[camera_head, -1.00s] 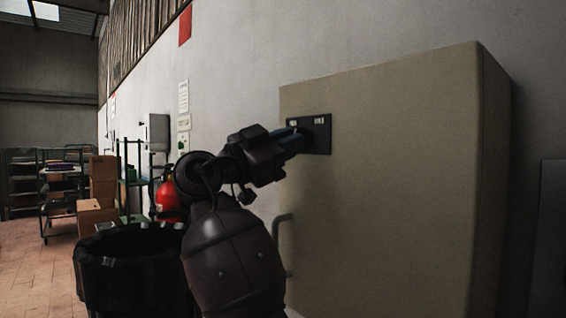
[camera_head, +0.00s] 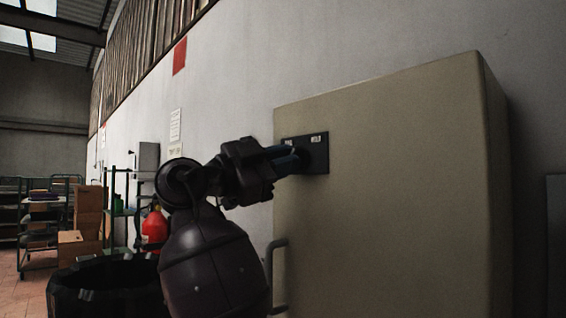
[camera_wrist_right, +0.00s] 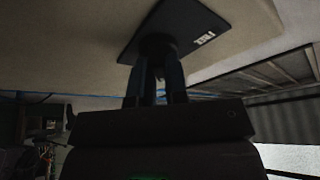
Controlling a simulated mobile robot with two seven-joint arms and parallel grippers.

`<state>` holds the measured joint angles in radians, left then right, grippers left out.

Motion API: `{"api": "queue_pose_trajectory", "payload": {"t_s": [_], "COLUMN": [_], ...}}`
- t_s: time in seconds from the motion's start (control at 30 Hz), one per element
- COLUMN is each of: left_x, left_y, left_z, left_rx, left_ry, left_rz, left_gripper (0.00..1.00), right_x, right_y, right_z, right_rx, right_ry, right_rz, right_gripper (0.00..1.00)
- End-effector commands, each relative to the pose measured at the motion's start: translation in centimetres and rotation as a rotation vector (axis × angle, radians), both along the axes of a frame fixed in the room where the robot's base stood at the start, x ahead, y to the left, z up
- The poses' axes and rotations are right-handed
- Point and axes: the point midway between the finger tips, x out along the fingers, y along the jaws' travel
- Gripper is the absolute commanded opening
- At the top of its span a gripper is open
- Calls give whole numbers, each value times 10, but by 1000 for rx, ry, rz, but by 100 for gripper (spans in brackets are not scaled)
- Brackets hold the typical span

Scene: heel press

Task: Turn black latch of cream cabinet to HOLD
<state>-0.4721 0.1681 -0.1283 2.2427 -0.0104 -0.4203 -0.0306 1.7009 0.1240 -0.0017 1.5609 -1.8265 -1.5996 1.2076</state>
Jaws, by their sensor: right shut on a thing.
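The cream cabinet (camera_head: 400,190) stands against the wall, with a dark latch plate (camera_head: 318,141) near the upper left of its front. The black latch (camera_wrist_right: 158,46) sits on this plate in the right wrist view. My right gripper (camera_head: 298,158) is at the plate and shut on the latch; its two fingers (camera_wrist_right: 155,82) show on either side of the latch in the wrist view. White lettering shows on the plate; in the wrist view it appears to read "FREE". The gripper hides part of the plate and the latch's angle is unclear. My left gripper is not in view.
A grey handle (camera_head: 273,275) sticks out from the cabinet's lower left. A black bin (camera_head: 100,290) stands at the lower left, with a red fire extinguisher (camera_head: 154,230) behind it. Shelving and brown boxes (camera_head: 88,215) are farther back.

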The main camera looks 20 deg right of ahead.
Motion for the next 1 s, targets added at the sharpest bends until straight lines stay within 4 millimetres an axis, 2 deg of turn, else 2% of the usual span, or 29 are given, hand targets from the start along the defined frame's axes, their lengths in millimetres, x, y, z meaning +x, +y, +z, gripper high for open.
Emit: {"api": "queue_pose_trajectory", "payload": {"t_s": [0.1, 0.13, 0.3, 0.67, 0.77, 1.0], "left_x": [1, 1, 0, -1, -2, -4], "left_y": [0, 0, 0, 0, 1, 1], "left_z": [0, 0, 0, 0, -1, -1], "left_rx": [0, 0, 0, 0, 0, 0], "left_ry": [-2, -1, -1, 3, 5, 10], "left_rz": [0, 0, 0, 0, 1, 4], "left_gripper": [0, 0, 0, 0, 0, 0], "right_x": [0, -1, 0, 0, -1, -4], "right_y": [0, 0, 0, 6, 18, 60], "right_z": [1, 1, 0, -1, -4, -16], "right_rx": [1, 0, 0, 0, -2, -1], "right_ry": [-2, -2, -1, 2, 3, 1], "right_rz": [0, 1, 0, 2, 3, 3], "right_gripper": [0, 17, 39, 39, 39, 39]}}
